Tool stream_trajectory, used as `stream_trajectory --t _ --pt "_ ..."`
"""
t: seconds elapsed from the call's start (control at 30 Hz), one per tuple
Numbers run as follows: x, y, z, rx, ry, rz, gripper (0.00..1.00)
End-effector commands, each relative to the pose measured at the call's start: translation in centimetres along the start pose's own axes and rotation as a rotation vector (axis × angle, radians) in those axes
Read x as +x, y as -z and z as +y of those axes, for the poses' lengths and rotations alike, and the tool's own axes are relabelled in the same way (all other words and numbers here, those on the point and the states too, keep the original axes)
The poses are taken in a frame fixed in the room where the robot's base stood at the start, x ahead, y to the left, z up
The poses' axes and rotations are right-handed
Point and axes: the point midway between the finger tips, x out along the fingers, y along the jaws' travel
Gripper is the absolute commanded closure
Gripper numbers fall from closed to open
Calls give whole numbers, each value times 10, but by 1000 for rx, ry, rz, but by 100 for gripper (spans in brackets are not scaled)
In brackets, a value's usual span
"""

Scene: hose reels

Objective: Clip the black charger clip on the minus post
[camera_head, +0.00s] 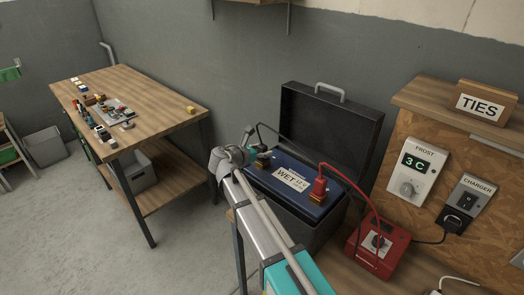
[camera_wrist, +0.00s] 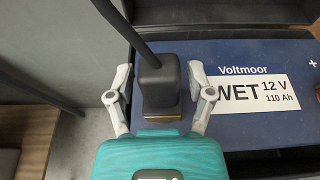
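The black charger clip (camera_wrist: 158,80) stands upright at the brass minus post (camera_wrist: 160,112) on the blue battery's left end, its cable rising from its top. In the head view the clip (camera_head: 262,155) likewise sits at the brass post, partly behind my gripper. My gripper (camera_wrist: 158,70) has one finger on each side of the clip, with a narrow gap at both sides. It is open and does not appear to touch the clip; it also shows in the head view (camera_head: 248,143). The battery (camera_head: 297,183) carries a white WET 12 V label. The red clip (camera_head: 320,187) is on the other post.
The battery's box has a raised black lid (camera_head: 335,125) behind it. A red charger (camera_head: 378,249) stands to the right, below a wall switch (camera_head: 463,205) and a FROST display (camera_head: 417,170). A wooden workbench (camera_head: 165,95) with small items stands at left.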

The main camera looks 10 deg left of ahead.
Motion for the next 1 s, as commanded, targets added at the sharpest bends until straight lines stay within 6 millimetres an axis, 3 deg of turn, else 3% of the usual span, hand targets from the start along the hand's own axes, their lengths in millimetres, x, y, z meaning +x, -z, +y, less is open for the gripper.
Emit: stream_trajectory --t 0.57,1.0 --pt "-1 -2 0 0 0 0 15" --pt "-9 -30 0 0 0 0 15"
